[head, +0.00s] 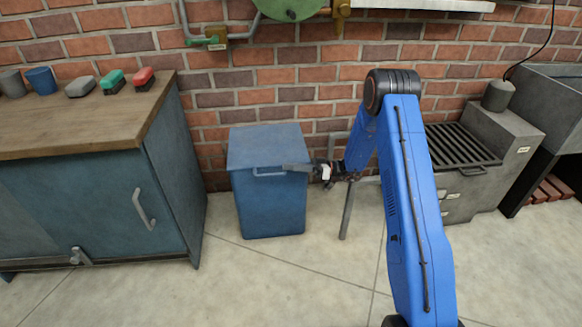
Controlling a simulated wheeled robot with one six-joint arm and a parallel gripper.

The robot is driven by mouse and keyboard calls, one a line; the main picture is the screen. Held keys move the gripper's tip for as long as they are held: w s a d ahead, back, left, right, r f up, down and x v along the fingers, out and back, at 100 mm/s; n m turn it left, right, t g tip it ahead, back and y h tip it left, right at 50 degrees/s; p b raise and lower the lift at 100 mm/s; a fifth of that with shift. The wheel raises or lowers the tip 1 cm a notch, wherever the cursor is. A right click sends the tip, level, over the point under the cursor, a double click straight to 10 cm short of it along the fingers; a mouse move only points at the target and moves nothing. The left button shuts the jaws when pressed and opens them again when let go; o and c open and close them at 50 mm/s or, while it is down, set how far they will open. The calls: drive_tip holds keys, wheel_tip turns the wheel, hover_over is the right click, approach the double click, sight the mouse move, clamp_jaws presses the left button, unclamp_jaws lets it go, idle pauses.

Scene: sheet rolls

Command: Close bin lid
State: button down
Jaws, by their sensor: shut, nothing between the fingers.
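The blue bin (270,207) stands on the floor against the brick wall. Its blue lid (266,144) lies over the top, and I see no clear gap under its front edge. A bar handle (268,174) is at the upper front of the bin. My gripper (290,167) reaches in from the right at the lid's front right corner. Its fingers are shut and empty, pointing left near the right end of the handle. I cannot tell whether they touch the lid or handle. The bin's back is hidden.
A blue cabinet with a wooden top (95,110) stands close on the left, holding cups and brushes. A grey post (346,212) stands right of the bin. A grill unit (462,150) is further right. The floor (290,275) in front is clear.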

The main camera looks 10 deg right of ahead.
drive_tip(key=shift+s+f, duration=0.25)
drive_tip(key=shift+f, duration=0.35)
drive_tip(key=d, duration=0.7)
drive_tip(key=shift+d, duration=0.25)
drive_tip(key=s+a+r+m+g+h, duration=0.2)
drive_tip(key=s+r+h, duration=0.3)
drive_tip(key=s+r, duration=0.6)
drive_tip(key=s+a+r+m+g+h, duration=0.1)
drive_tip(key=s+r+m+g+h, duration=0.2)
drive_tip(key=s+r, duration=0.8)
drive_tip(key=s+d+r+m+t+h, duration=0.1)
drive_tip(key=s+d+m+t+h, duration=0.1)
drive_tip(key=s, duration=0.6)
drive_tip(key=s+d+r+m+t+h, duration=0.2)
drive_tip(key=s+d+m+t+h, duration=0.1)
drive_tip(key=s, duration=0.6)
drive_tip(key=s+d+r+m+t+h, duration=0.1)
drive_tip(key=s+d+m+t+h, duration=0.2)
drive_tip(key=s+d+h, duration=0.3)
drive_tip(key=shift+s+d+r+t+h, duration=0.35)
drive_tip(key=shift+s+d, duration=0.35)
drive_tip(key=shift+s, duration=0.75)
